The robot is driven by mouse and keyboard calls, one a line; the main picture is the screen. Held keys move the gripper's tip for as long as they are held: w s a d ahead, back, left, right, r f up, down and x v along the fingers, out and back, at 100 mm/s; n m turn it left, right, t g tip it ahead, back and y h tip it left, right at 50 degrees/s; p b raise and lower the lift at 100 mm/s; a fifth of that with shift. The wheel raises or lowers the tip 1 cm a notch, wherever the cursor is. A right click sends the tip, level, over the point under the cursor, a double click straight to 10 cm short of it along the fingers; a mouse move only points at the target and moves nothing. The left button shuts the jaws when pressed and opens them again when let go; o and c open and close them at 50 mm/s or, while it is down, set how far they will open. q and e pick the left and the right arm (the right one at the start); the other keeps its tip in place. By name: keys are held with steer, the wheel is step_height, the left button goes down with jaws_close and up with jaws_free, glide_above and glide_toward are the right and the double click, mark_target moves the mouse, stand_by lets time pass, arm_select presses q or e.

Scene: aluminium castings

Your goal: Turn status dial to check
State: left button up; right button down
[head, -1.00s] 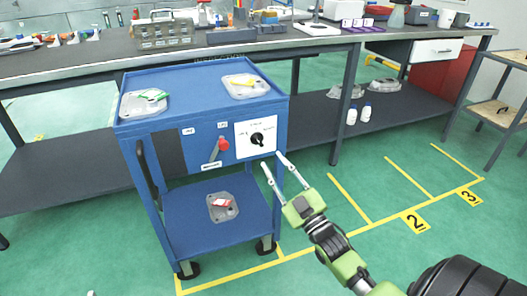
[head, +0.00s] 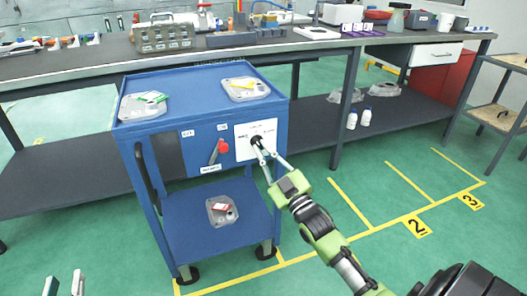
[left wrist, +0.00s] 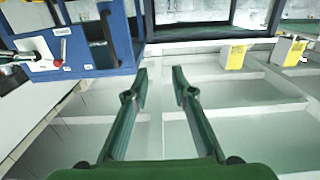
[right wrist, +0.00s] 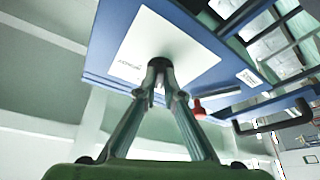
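The status dial (head: 257,141) is a dark round knob on a white plate (head: 243,152) on the blue cart's front. In the right wrist view the dial (right wrist: 157,63) is partly hidden by my right gripper (right wrist: 159,76), whose fingertips have closed in on its two sides. In the head view the right gripper (head: 264,149) reaches the dial from the lower right; its fingers cover part of the knob, and the pointer's direction cannot be read. My left gripper (head: 64,284) is low at the left edge, open and empty; its spread fingers show in the left wrist view (left wrist: 161,78).
The blue cart (head: 195,85) carries grey castings on top and on its lower shelf. A red-knobbed lever (head: 222,147) sits left of the dial plate. A long workbench (head: 80,62) stands behind. The green floor right of the cart is open.

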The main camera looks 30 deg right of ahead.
steer(key=m+h+p, duration=0.2)
steer(key=m, duration=0.2)
steer(key=shift+a+m, duration=0.15)
steer(key=shift+m, duration=0.15)
arm_select(q)
steer(key=s+a+f+g+y+p, duration=0.1)
steer(key=s+a+f+g, duration=0.1)
steer(key=s+f+g, duration=0.3)
steer(key=s+a+f+g+y+p, duration=0.1)
steer(key=s+f+g, duration=0.4)
steer(key=f, duration=0.6)
steer(key=shift+s+a+f+n+g+y, duration=0.3)
steer(key=shift+s+a+f+y, duration=0.15)
steer(key=shift+s+a, duration=0.65)
arm_select(e)
steer(key=m+h, duration=0.2)
steer(key=m, duration=0.2)
steer(key=shift+w+a+f, duration=0.1)
arm_select(q)
steer(key=shift+w+a, duration=0.1)
steer(key=shift+w, duration=0.05)
arm_select(e)
steer(key=c, duration=2.2)
jaws_free()
steer(key=shift+o, duration=0.2)
steer(key=shift+s+a+f, duration=0.1)
steer(key=shift+s+f, duration=0.15)
steer(key=shift+s, duration=0.2)
steer(key=v, duration=1.1)
steer(key=shift+a, duration=0.15)
